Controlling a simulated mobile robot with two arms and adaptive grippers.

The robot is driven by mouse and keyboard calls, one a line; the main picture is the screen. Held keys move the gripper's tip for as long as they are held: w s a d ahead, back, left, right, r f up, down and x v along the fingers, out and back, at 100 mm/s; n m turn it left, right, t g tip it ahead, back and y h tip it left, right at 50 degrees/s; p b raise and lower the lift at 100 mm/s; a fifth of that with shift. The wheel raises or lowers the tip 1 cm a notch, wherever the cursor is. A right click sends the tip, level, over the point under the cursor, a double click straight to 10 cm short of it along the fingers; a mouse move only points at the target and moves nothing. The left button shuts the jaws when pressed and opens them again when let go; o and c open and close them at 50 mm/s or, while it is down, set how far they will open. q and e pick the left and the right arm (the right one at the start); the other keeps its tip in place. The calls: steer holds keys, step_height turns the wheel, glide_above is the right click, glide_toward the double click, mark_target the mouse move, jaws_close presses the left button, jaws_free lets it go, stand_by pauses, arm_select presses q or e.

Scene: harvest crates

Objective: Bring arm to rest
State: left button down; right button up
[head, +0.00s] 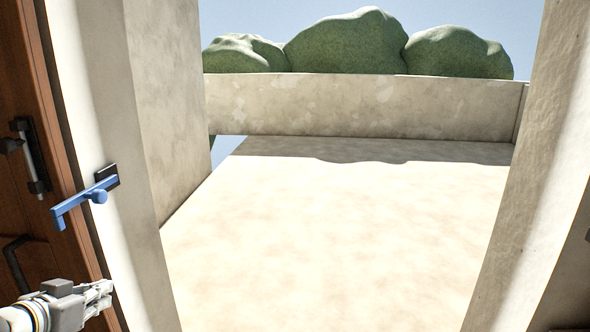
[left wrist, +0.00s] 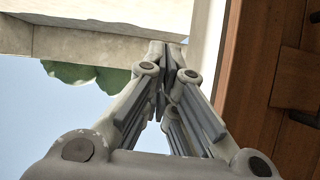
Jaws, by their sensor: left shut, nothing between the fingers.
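My left gripper (head: 106,291) is at the lower left of the head view, in front of the brown wooden door (head: 50,255) and close to the pale door frame (head: 135,245). Its fingers are together with nothing between them. In the left wrist view the gripper (left wrist: 165,95) fills the middle, with the wooden door to its right. A blue lever handle (head: 85,198) on a dark plate sits on the pale frame above the gripper, apart from it. My right gripper is not in view.
The doorway is open onto a bare, pale floor (head: 330,240). A low wall (head: 360,106) closes the far side, with green bushes (head: 350,45) behind it. A pale pillar (head: 530,190) bounds the right side. The door carries a dark metal handle (head: 32,160).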

arm_select(q)
steer(key=s+d+f+g, duration=0.2)
steer(key=s+d+f, duration=0.25)
steer(key=f, duration=0.45)
steer(key=s+d+f+g, duration=0.2)
steer(key=s+d+f, duration=0.25)
steer(key=f, duration=0.35)
steer(key=s+d+f+g, duration=0.2)
steer(key=s+d+f, duration=0.25)
steer(key=s, duration=0.45)
steer(key=s+d+f+g, duration=0.35)
steer(key=s+f, duration=0.25)
steer(key=s, duration=0.2)
step_height(320, 180, down, 26)
steer(key=s, duration=0.2)
steer(key=s+a+f+m+g, duration=0.1)
steer(key=s+a+f, duration=0.1)
steer(key=s+f, duration=1.3)
steer(key=shift+s+a+f+g+y, duration=0.2)
steer(key=shift+s+a+g+y, duration=0.15)
steer(key=shift+s, duration=0.4)
